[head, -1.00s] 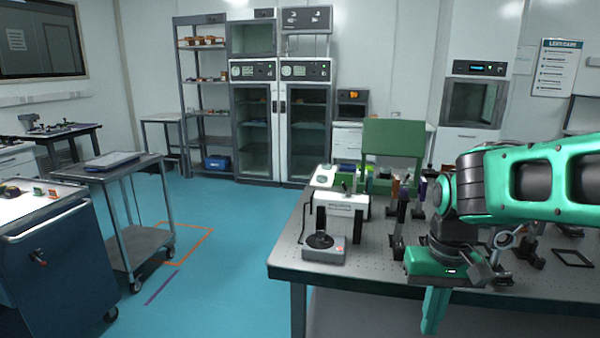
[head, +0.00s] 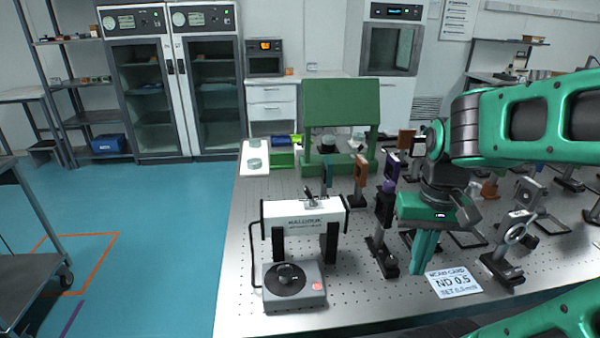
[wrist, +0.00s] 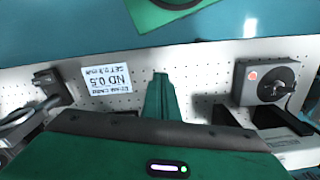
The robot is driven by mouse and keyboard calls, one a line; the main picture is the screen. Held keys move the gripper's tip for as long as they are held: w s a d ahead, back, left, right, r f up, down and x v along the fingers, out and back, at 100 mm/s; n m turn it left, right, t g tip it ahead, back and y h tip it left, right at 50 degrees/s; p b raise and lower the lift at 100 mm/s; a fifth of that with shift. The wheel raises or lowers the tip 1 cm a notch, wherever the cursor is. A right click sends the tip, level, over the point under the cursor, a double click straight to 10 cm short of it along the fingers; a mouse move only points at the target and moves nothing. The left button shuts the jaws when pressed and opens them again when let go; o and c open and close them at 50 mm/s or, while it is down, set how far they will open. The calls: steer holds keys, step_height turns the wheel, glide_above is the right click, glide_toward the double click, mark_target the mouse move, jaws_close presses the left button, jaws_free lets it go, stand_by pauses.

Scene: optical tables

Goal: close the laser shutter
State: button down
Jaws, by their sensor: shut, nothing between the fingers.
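The white laser box (head: 303,223) stands on black posts on the optical table. A small dark fitting (head: 311,197) sits on its top; I cannot tell whether it is the shutter, or the shutter's state. A grey control box (head: 294,290) with a round black knob and a red button sits in front of the laser. It also shows at the right of the wrist view (wrist: 266,82). My gripper (head: 424,268) is shut and empty, pointing down over the table to the right of the laser. Its fingers show in the wrist view (wrist: 160,92).
A card reading ND 0.5 (head: 454,281) lies just right of my gripper. A post mount (head: 383,235) stands between laser and gripper, and a ring mount (head: 507,250) to the right. A green enclosure (head: 341,118) stands behind.

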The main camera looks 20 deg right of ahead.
steer(key=w+a+r+n+h, duration=0.2)
steer(key=w+r+n, duration=0.95)
steer(key=w, duration=0.35)
steer(key=w+a+r+n, duration=0.3)
steer(key=w+a+n, duration=0.1)
steer(key=a, duration=0.6)
steer(key=w+a+r+n, duration=0.3)
steer(key=w+a+n, duration=0.1)
steer(key=a, duration=0.6)
steer(key=shift+w+n, duration=0.4)
steer(key=shift+n, duration=0.35)
